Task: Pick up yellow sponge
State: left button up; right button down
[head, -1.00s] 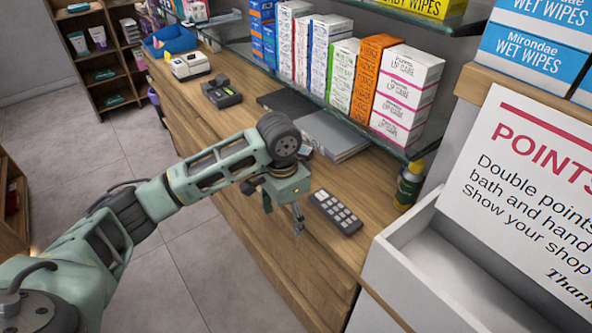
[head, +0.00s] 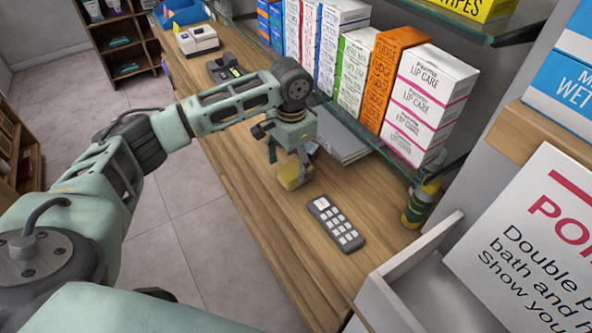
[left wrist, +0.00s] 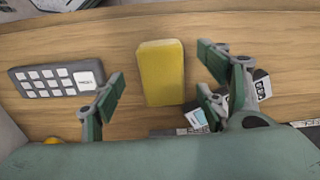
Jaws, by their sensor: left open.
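The yellow sponge (head: 291,177) lies on the wooden counter, partly hidden behind my left gripper in the head view. In the left wrist view the sponge (left wrist: 161,72) is a plain yellow block, fully visible, lying lengthwise between the lines of my fingers. My left gripper (head: 288,160) hangs over the sponge. Its fingers (left wrist: 160,95) are spread open on either side of the sponge, with gaps on both sides. My right gripper is not in view.
A dark keypad (head: 336,224) lies beside the sponge. A grey folder (head: 343,142) and stacked lip care boxes (head: 428,105) stand behind. A green and yellow bottle (head: 421,203) and a white tray (head: 395,290) are at the right. Bare counter lies in front of the keypad.

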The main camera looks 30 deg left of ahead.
aim_at(292, 170)
pick_arm(q)
notch_tip(292, 170, down, 3)
jog(key=shift+w+r+p, duration=0.1)
jog(key=shift+p, duration=0.2)
jog(key=shift+f, duration=0.55)
jog(key=c, duration=1)
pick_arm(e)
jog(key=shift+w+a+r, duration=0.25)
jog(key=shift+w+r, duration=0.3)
